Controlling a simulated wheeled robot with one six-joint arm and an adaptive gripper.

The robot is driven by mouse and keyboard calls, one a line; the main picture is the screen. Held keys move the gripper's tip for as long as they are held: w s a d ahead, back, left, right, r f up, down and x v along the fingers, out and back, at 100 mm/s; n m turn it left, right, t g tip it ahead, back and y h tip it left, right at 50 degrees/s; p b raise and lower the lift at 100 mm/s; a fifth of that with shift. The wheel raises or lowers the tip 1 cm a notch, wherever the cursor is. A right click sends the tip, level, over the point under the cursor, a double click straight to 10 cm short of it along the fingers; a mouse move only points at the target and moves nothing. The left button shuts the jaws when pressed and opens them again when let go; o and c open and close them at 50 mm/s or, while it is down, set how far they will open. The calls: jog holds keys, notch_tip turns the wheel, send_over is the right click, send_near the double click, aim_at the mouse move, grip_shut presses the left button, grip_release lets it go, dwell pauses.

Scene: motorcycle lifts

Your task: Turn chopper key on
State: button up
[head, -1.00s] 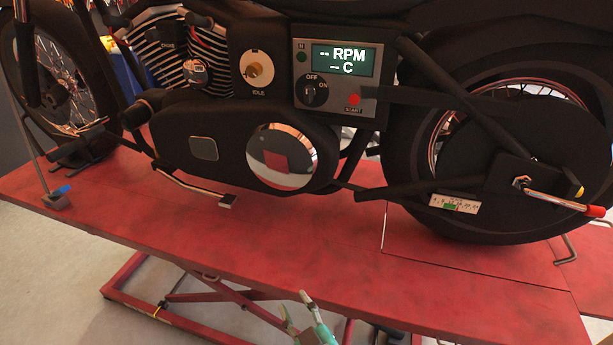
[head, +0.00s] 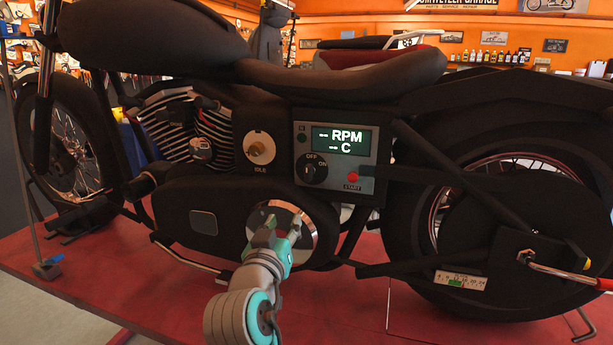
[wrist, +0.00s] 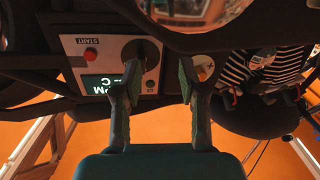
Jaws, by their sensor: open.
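The chopper's key switch is a round black knob (head: 311,170) low on the grey control panel (head: 366,138), with OFF above it and ON to its right. The lit display (head: 338,139) reads "-- RPM" and "-- C". The knob's exact setting is too small to tell. My gripper (head: 283,226) is open and empty, below and left of the knob, in front of the round chrome cover (head: 310,240). In the upside-down wrist view, the knob (wrist: 146,50) shows beyond the left finger of my gripper (wrist: 160,78), partly hidden by it. I see no contact.
A red START button (head: 353,177) sits right of the knob. A tan IDLE dial (head: 259,148) is to its left. The black chopper stands on a red lift (head: 355,300). The chrome cover lies close behind my gripper.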

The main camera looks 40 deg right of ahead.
aim_at(307, 174)
notch_tip(307, 174, up, 7)
jog(key=d+m+g+h, duration=0.1)
jog(key=m+g, duration=0.1)
jog(key=m, duration=0.1)
jog(key=x, duration=1)
jog(key=shift+s+d, duration=0.15)
jog(key=shift+d, duration=0.25)
grip_shut()
